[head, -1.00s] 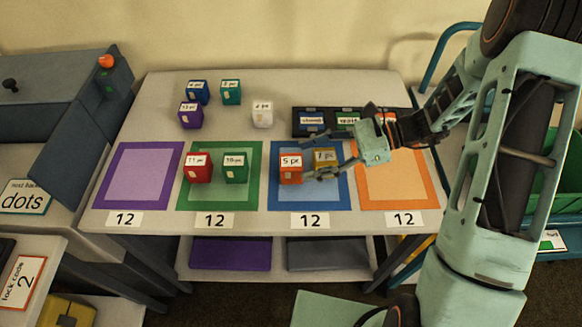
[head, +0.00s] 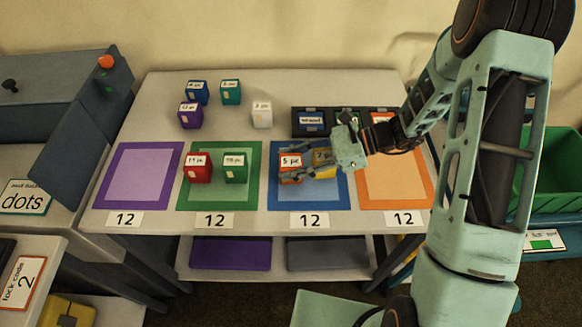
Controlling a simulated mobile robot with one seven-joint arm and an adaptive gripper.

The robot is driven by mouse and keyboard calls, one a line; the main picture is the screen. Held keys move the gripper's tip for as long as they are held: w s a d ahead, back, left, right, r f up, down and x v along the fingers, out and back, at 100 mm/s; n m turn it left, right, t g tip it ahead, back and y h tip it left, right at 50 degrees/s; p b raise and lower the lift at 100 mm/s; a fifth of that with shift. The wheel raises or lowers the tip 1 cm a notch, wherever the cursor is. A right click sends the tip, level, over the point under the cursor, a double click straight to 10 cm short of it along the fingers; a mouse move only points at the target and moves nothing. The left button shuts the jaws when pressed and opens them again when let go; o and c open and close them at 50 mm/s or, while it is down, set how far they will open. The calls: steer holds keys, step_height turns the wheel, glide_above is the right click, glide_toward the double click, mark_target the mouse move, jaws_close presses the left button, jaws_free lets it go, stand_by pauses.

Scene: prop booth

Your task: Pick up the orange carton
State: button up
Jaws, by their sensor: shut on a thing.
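The orange carton (head: 290,161), labelled "5 pc", stands on the blue-bordered mat (head: 277,202). A yellow carton (head: 324,163) stands close at its right, on the same mat. My gripper (head: 290,166) reaches in from the right, low over the mat, and its fingers are shut on the orange carton. The near finger crosses the lower front of the orange carton. The far finger is mostly hidden behind the cartons. The orange carton looks to be still at mat height.
A red carton (head: 197,171) and a green carton (head: 236,171) stand on the green-bordered mat (head: 215,204) to the left. Blue, purple, teal and white (head: 262,115) cartons stand farther back. A dark tray (head: 300,115) lies behind the blue mat. The purple (head: 136,176) and orange (head: 396,182) mats are empty.

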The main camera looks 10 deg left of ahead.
steer(key=shift+c, duration=1.1)
